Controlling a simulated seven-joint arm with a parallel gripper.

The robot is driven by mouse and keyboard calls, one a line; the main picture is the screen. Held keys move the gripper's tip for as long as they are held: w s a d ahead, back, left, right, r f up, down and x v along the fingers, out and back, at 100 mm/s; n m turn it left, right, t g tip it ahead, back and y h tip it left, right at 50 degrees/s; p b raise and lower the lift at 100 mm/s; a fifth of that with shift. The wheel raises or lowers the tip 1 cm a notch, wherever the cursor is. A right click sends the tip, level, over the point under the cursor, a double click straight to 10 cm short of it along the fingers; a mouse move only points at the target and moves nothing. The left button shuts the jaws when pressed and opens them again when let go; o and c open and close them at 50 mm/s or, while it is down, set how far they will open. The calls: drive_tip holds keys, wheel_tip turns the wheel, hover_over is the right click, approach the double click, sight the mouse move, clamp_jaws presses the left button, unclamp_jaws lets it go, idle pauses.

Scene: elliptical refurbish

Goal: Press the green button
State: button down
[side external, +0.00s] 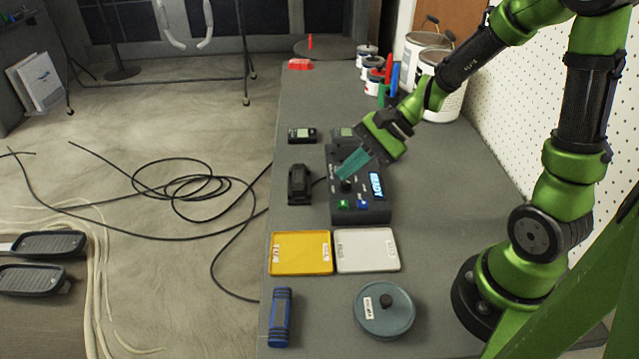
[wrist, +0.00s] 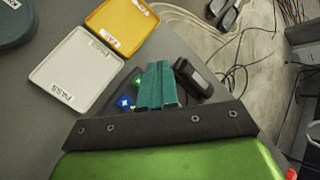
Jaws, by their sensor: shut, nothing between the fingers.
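The green button (side external: 344,204) is on the front part of a dark control box (side external: 376,214), left of a blue button (side external: 363,204). The box has a lit display reading READY (side external: 377,186) and a dark knob. My gripper (side external: 342,178) is shut and empty, its teal fingers slanting down over the box, near the knob and behind the green button. In the wrist view the gripper fingers (wrist: 157,104) cover much of the box. A blue button (wrist: 124,102) shows left of them, and a small part of green shows by the fingers. I cannot tell whether the fingertips touch the box.
A yellow tray (side external: 300,254) and a white tray (side external: 368,250) lie in front of the box. A black device (side external: 299,185) stands at its left. A round lidded pot (side external: 384,311) and a blue cylinder (side external: 281,318) are nearer. Paint cans (side external: 425,75) stand behind.

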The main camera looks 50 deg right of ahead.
sight(347, 203)
drive_tip(key=shift+f, duration=2.65)
drive_tip(key=shift+f, duration=0.4)
drive_tip(key=shift+f, duration=0.45)
idle(0.4)
drive_tip(key=shift+r, duration=0.9)
drive_tip(key=shift+r, duration=2.5)
